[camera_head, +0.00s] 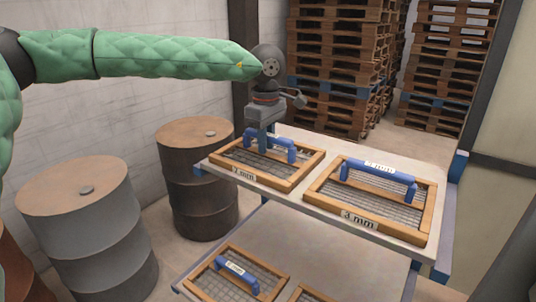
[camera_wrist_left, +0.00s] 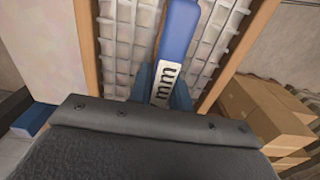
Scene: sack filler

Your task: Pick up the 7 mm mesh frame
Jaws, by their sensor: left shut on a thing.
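The 7 mm mesh frame (camera_head: 306,170), a wooden rectangle with wire mesh and a blue handle, lies on the left of the upper shelf. Its label reads "7 mm". My left gripper (camera_head: 266,140) is over it from above, shut on the blue handle. In the left wrist view the handle (camera_wrist_left: 178,35) with its "mm" lettering runs between the fingers (camera_wrist_left: 162,88), with mesh on both sides. The frame appears to rest on the shelf. My right gripper is not in view.
A 3 mm mesh frame (camera_head: 428,215) lies close on the right of the same shelf (camera_head: 400,246). Further frames lie on a lower shelf (camera_head: 330,250). Drums (camera_head: 200,185) stand to the left. Pallet stacks (camera_head: 340,75) stand behind.

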